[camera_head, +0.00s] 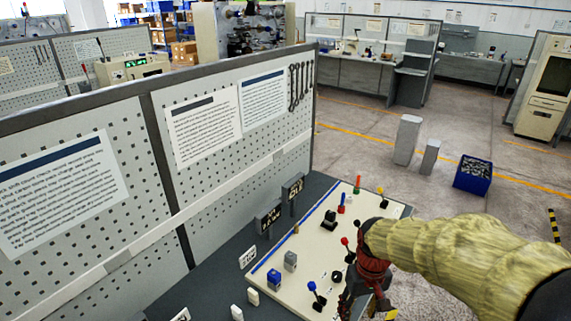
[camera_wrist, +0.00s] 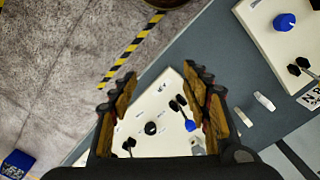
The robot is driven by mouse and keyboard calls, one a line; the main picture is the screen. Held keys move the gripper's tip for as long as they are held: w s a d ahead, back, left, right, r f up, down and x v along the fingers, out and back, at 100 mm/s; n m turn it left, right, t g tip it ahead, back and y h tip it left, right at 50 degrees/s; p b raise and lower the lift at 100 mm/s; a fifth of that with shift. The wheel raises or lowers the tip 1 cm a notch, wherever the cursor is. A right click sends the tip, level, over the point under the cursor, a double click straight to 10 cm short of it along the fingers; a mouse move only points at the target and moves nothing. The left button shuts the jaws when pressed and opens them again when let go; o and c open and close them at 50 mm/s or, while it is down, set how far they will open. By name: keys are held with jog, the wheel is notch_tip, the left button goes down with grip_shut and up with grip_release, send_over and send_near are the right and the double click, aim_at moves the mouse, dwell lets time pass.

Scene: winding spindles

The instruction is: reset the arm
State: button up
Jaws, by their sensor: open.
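My arm, in a yellow sleeve, reaches in from the right in the head view, with my gripper (camera_head: 366,284) over the right side of a cream control panel (camera_head: 318,254). In the wrist view my gripper (camera_wrist: 165,105) is open, its two fingers apart with nothing held between them. The panel (camera_wrist: 150,140) lies below and beyond the fingers, with a black knob (camera_wrist: 151,128) showing in the gap. A blue-topped lever (camera_wrist: 189,125) shows beside the right finger. I cannot tell how far the fingertips are above the panel.
A grey pegboard (camera_head: 215,150) with paper sheets stands behind the bench on the left. Red, blue and black levers and switches stick up from the panel. A blue bin (camera_head: 473,175) and two grey posts (camera_head: 407,139) stand on the floor beyond. Open floor lies right of the bench.

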jog(key=s+r+m+t+b, duration=0.1)
jog(key=s+r+t+b, duration=0.4)
jog(key=s+r, duration=0.6)
jog(key=shift+s+d+r+m+t, duration=0.2)
jog(key=shift+s+r+m+t, duration=0.25)
jog(key=shift+s, duration=0.8)
dwell(0.6)
